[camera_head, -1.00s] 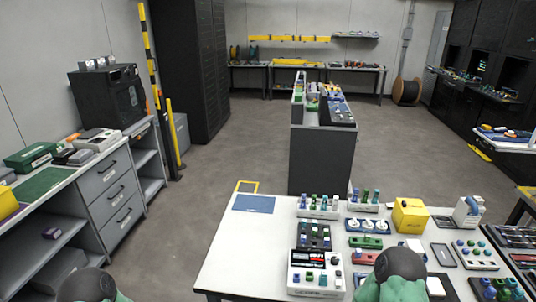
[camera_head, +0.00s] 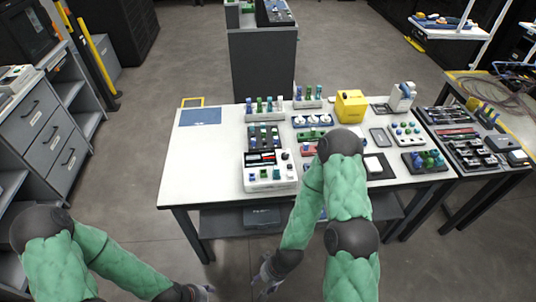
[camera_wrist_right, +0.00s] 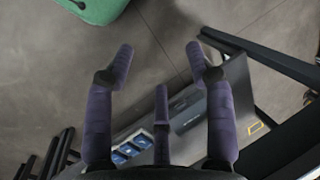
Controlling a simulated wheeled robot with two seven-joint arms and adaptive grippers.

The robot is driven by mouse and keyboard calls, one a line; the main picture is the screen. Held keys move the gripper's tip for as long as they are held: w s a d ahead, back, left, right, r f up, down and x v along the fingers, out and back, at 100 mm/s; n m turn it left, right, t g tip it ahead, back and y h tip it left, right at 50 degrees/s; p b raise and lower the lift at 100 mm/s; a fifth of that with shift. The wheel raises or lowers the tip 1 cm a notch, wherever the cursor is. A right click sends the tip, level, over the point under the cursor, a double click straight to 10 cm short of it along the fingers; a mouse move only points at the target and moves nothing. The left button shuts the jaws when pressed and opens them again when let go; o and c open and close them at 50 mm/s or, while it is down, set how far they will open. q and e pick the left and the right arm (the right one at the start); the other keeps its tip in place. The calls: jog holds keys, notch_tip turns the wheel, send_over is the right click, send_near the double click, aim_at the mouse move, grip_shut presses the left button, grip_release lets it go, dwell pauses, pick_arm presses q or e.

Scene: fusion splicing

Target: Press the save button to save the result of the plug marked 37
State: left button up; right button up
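A white device (camera_head: 285,181) with a dark screen with red and white on it and several blue and dark knobs or buttons stands at the table's front edge in the head view. Its labels are too small to read, so I cannot pick out the save button or a plug marked 37. My right gripper (camera_head: 265,279) hangs below and in front of the table, apart from the device. In the right wrist view its purple fingers (camera_wrist_right: 158,60) are spread and empty. My left gripper (camera_head: 205,291) is low at the bottom edge, and its fingers are unclear.
My right arm covers part of the front. A grey drawer cabinet (camera_head: 50,130) stands left.

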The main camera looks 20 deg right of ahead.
grip_shut()
dwell(1.1)
